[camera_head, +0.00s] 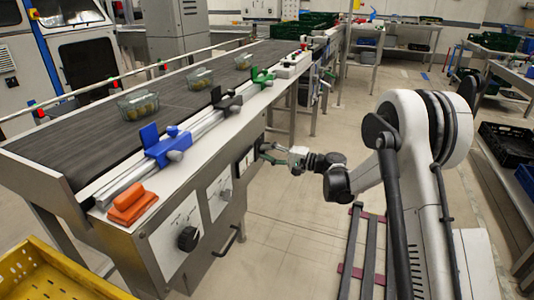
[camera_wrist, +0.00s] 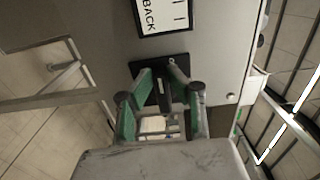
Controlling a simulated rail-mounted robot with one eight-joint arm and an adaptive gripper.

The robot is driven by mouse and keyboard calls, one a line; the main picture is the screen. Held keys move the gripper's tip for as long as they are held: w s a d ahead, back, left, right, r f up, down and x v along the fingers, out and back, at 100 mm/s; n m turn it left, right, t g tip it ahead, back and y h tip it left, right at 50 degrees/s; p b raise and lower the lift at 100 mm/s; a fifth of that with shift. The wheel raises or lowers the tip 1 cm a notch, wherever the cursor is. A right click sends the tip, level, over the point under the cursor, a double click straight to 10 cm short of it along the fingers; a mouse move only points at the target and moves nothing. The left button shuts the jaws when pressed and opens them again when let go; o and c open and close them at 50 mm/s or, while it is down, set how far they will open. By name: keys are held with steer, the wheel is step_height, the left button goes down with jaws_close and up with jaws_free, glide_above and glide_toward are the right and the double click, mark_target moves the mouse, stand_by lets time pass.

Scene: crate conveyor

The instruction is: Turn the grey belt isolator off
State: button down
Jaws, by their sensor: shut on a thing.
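My gripper (camera_head: 268,152) is at the conveyor's side panel, at the far end of the row of controls. In the wrist view its green fingers (camera_wrist: 160,78) are shut on a dark handle on a black square plate (camera_wrist: 182,67). The handle stands out from the metal panel, beneath a white label reading "BACK" (camera_wrist: 160,14). A smaller grey-looking knob (camera_head: 226,193) sits on a white plate nearer the camera. A large black rotary knob (camera_head: 188,238) is on the nearest white plate. I cannot tell which control is the grey isolator.
The conveyor belt (camera_head: 80,145) carries clear punnets (camera_head: 138,105). Blue (camera_head: 168,147), black and green clamps stand along its rail, with an orange block (camera_head: 132,204) at the near end. A bar handle (camera_head: 230,241) juts from the panel. A yellow crate (camera_head: 50,275) is lower left.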

steer(key=c, duration=1.7)
jaws_free()
steer(key=shift+o, duration=0.2)
steer(key=v, duration=1.2)
